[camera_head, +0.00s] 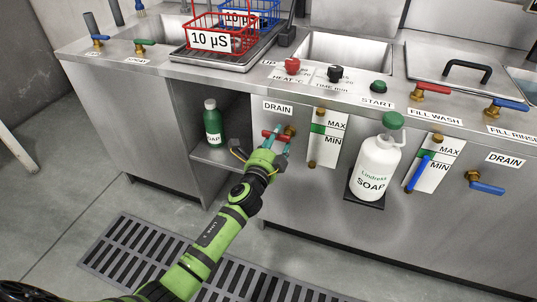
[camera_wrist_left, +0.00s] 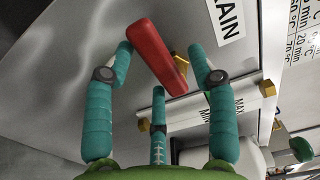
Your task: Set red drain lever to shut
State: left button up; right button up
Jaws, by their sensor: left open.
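The red drain lever (camera_head: 268,134) sits on a brass valve (camera_head: 290,129) under the left DRAIN label (camera_head: 277,107) on the cabinet front. It looks roughly level, with its free end to the left of the valve. My left gripper (camera_head: 275,142) is at the lever, its teal fingers partly covering it. In the left wrist view the red lever (camera_wrist_left: 157,55) lies between the spread fingers of the open gripper (camera_wrist_left: 161,52). Whether any finger touches it I cannot tell. My right gripper is not in view.
A white soap bottle (camera_head: 376,168) stands on a bracket right of the lever. A MAX/MIN gauge (camera_head: 328,138) is close on the right. A green soap bottle (camera_head: 212,124) stands in the open shelf to the left. A blue drain lever (camera_head: 487,188) is at the far right.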

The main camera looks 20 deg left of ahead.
pick_arm(q)
jog(key=s, duration=1)
jog(key=shift+s+a, duration=0.2)
jog(key=shift+s, duration=0.15)
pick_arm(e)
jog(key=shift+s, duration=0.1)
